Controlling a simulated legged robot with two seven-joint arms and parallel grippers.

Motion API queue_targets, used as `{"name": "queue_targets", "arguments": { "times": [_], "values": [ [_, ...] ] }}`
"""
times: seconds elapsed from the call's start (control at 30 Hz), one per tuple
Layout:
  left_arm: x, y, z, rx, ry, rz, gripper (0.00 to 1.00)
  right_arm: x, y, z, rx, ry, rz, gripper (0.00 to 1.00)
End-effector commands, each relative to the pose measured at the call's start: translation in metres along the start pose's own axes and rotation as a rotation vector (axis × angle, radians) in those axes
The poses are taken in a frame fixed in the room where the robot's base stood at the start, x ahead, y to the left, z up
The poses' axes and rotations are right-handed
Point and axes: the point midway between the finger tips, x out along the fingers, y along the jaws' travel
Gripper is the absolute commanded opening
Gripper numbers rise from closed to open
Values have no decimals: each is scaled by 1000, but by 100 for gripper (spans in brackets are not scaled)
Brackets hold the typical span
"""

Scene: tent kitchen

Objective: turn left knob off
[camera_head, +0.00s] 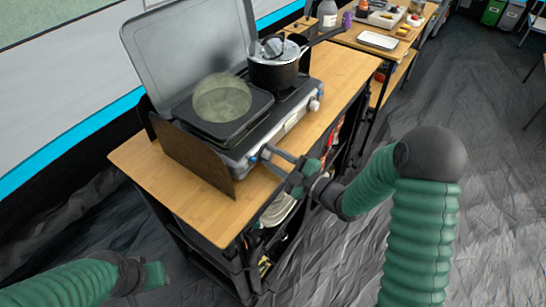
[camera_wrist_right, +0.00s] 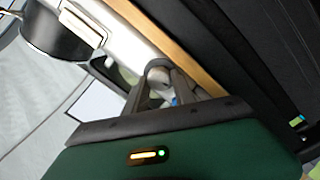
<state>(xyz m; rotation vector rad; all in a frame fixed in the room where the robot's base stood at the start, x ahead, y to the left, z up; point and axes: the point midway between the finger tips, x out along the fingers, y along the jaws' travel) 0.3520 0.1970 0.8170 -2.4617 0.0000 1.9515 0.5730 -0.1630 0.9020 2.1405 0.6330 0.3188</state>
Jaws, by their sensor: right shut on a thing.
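The camp stove (camera_head: 238,142) stands on the wooden table with its lid raised. Its left knob (camera_head: 254,158) is on the front face near the left end, largely hidden by my gripper in the head view. My right gripper (camera_head: 271,154) reaches it from the right and is shut on it. In the right wrist view, the pale knob (camera_wrist_right: 159,76) shows between the two fingers of my right gripper (camera_wrist_right: 160,82), with a small blue patch close by. The right knob (camera_head: 314,104) is apart from my gripper. My left gripper (camera_head: 153,275) is low at the left, away from the stove; its jaws are unclear.
A dark pot with a lid (camera_head: 275,70) sits on the right burner, its handle sticking out to the right. A greenish translucent round shape (camera_head: 222,98) is over the left burner. A brown side panel (camera_head: 190,158) stands at the stove's left. The table front (camera_head: 205,210) is clear.

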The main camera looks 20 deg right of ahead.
Motion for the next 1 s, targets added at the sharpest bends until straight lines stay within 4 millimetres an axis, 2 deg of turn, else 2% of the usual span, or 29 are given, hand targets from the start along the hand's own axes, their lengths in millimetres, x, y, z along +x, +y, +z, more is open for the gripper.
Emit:
{"name": "queue_targets", "arguments": {
  "times": [0.37,1.0],
  "values": [
    [-14,0,-3,0,0,0,36,0,1,0,168,-13,-17,0],
    [-60,0,-14,0,0,0,36,-1,5,0,763,-48,-56,0]
  ]
}}
